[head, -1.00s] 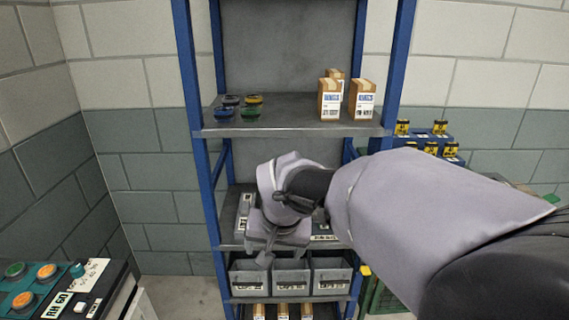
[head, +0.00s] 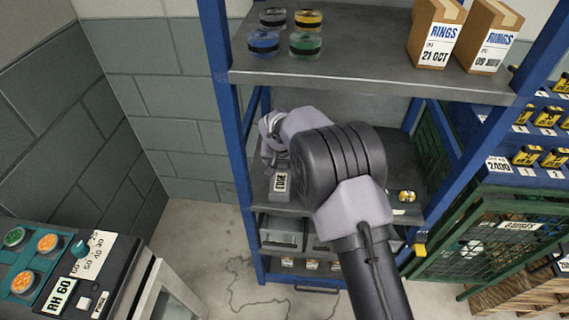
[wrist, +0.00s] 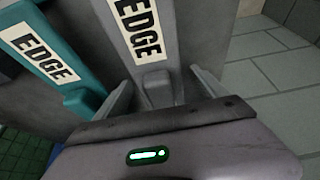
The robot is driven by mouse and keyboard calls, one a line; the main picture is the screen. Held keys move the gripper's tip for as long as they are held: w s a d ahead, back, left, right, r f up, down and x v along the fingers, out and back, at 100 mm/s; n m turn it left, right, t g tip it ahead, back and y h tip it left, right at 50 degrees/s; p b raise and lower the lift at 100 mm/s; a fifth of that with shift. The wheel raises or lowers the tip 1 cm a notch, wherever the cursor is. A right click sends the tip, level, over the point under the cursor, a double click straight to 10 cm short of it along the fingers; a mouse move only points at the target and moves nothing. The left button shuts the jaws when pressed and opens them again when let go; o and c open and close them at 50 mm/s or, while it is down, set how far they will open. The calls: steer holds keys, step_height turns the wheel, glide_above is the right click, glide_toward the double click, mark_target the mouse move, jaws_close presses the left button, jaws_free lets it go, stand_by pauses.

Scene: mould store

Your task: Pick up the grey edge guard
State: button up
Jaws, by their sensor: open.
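The grey edge guard (wrist: 150,72), with a white EDGE label, lies between the two fingers of my gripper (wrist: 162,82) in the wrist view. The fingers stand apart, one on each side of its near end, and I cannot tell whether they touch it. In the head view the grey guard (head: 282,194) shows on the middle shelf, partly hidden by my arm. A teal edge guard (wrist: 78,100), also labelled EDGE, lies just left of the grey one in the wrist view; my arm hides it in the head view.
The upper shelf (head: 370,78) carries several coloured round pieces (head: 264,42) and RINGS boxes (head: 434,38) above my arm. Blue rack posts (head: 222,100) flank the shelf. A control panel (head: 75,280) stands at lower left, a green mesh cage (head: 478,240) at right.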

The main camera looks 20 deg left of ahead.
steer(key=shift+w+f, duration=0.1)
steer(key=shift+f, duration=0.2)
steer(key=shift+r, duration=0.1)
steer(key=c, duration=1.3)
steer(key=shift+c, duration=0.2)
steer(key=shift+r, duration=0.15)
